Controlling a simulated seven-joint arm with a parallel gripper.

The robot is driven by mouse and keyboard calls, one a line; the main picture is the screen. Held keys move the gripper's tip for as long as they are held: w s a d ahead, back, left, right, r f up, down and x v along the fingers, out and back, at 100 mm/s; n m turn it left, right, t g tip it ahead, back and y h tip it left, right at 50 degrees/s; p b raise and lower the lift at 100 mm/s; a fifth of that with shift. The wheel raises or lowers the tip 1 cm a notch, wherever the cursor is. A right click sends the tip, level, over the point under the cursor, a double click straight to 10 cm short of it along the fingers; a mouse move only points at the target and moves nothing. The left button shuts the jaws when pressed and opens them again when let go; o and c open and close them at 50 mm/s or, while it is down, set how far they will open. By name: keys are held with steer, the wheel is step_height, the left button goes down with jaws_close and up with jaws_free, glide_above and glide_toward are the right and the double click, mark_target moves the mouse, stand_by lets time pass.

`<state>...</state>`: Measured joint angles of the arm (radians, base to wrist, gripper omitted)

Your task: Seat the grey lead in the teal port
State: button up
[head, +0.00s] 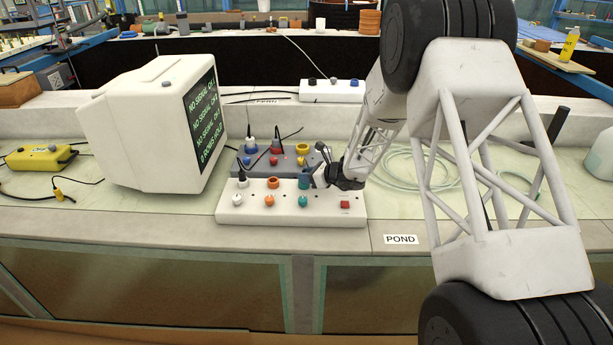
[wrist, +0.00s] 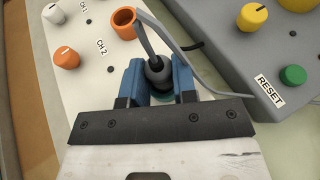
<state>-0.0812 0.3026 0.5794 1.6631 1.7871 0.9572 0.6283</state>
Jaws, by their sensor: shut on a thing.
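My gripper (wrist: 157,82) is shut on the dark grey plug of the grey lead (wrist: 155,72), with one blue finger on each side. Its cable rises from the plug and bends to the right. A teal rim of the teal port (wrist: 165,98) shows just under the plug. The plug is over or in the port; I cannot tell how deep it sits.
An empty orange port (wrist: 123,22) and an orange knob (wrist: 66,57) are close by. A grey box (wrist: 225,45) with a yellow and a green knob stands behind the panel. A black lead (head: 241,180) stands at the panel's left. A monitor (head: 150,125) is further left.

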steer(key=o, duration=0.7)
steer(key=shift+s+f, duration=0.2)
steer(key=shift+f, duration=0.4)
steer(key=shift+o, duration=0.7)
steer(key=shift+f, duration=0.2)
steer(key=shift+s, duration=0.1)
steer(key=shift+o, duration=0.4)
steer(key=shift+d+r, duration=0.25)
steer(key=shift+r, duration=0.25)
steer(key=r+v, duration=0.1)
steer(key=v, duration=1)
steer(key=shift+d+r, duration=0.15)
steer(key=shift+r, duration=0.05)
